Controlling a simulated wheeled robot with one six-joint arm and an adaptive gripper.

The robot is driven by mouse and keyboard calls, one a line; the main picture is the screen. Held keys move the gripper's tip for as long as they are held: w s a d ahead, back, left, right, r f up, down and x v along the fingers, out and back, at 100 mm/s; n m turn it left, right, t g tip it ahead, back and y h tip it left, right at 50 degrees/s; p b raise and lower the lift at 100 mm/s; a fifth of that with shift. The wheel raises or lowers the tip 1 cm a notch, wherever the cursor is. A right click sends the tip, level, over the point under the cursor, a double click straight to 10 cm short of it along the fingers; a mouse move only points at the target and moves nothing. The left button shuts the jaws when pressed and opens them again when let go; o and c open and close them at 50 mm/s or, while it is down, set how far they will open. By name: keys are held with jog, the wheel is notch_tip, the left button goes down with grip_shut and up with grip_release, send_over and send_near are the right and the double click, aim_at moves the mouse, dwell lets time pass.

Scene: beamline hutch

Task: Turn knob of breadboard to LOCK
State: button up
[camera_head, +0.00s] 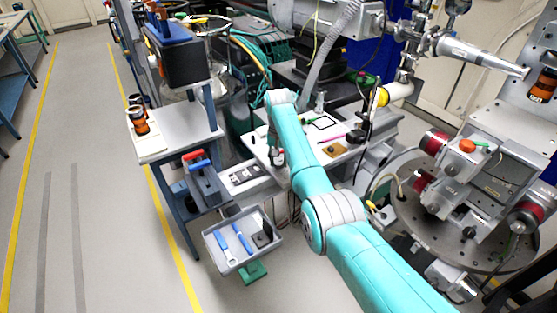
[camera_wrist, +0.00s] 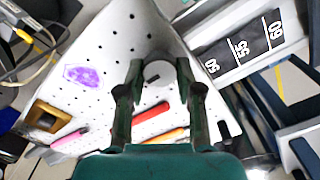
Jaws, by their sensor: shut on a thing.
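In the wrist view, my gripper (camera_wrist: 160,68) has its two dark green fingers on either side of a round pale grey knob (camera_wrist: 159,74) and is shut on it. The knob bears a small dark mark on its face; I cannot read any LOCK lettering by it. It stands on the white breadboard (camera_wrist: 108,42), which has rows of dark holes, near one of its edges. In the head view, my gripper (camera_head: 277,157) points down at the near left part of the white board (camera_head: 259,147); the knob is not clearly visible there.
On the board lie a brown-yellow square piece (camera_wrist: 46,115), a purple patch (camera_wrist: 82,75), and red (camera_wrist: 150,113), orange and pink sticks. A dark numbered strip (camera_wrist: 243,52) lies beside it. In the head view, a grey tray (camera_head: 218,262) with tools stands in front; floor at left is clear.

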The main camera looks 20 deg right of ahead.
aim_at(279, 162)
dwell(0.4)
jog(key=o, duration=1.2)
jog(key=shift+c, duration=0.2)
notch_tip(279, 162, up, 12)
